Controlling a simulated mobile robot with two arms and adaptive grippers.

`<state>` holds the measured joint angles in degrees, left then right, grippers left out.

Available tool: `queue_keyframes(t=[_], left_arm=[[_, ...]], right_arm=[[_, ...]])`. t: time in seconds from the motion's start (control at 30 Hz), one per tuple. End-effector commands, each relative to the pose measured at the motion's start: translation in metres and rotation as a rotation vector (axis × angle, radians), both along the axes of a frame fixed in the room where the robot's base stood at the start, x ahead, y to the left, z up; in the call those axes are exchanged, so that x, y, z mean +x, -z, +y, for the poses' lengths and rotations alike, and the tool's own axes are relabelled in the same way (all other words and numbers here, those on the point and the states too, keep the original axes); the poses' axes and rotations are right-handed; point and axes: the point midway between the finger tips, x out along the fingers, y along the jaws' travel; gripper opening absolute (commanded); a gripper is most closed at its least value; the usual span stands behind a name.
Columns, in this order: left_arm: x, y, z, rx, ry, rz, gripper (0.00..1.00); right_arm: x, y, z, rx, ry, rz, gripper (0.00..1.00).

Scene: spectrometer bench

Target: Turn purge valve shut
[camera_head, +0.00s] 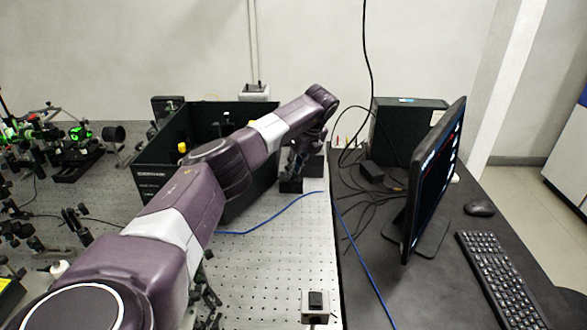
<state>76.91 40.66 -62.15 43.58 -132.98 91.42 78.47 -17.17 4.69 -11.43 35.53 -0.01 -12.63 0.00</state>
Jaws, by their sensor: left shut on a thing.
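My left arm reaches from the lower left across the bench, over an open black box (153,185). My left gripper (296,160) points down at the bench's right edge, just right of the box. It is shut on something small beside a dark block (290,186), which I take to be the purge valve. The wrist and fingers hide the valve, so I cannot tell its handle angle. My right gripper is not in view.
Optics on mounts (75,150) crowd the perforated bench (275,255) at left. A blue hose (270,213) crosses it. A small switch box (315,305) sits at the front. On the dark desk at right stand a monitor (435,175), keyboard (500,275) and black case (405,125).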

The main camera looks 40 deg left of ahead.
Motion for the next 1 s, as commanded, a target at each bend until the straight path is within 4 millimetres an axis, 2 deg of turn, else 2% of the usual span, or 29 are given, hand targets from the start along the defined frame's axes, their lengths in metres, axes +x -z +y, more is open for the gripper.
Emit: queue_keyframes(t=[0.3,0.77,0.8,0.93,1.0], left_arm=[[0.0011,-0.0002,-0.0003,-0.001,-0.089,-0.001,0.0],[0.0012,-0.0001,-0.0003,-0.001,-0.098,-0.001,0.0],[0.0012,-0.0001,-0.0003,-0.001,-0.098,-0.001,0.18],[0.0011,-0.0001,-0.0002,-0.001,-0.097,-0.001,0.31],[0.0011,-0.0001,-0.0002,-0.001,-0.097,-0.001,0.31]], right_arm=[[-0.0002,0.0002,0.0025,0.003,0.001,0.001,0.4],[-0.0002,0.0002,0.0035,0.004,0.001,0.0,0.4],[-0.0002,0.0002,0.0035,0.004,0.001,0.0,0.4],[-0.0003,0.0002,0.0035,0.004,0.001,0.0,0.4],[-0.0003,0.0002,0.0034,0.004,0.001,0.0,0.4]])
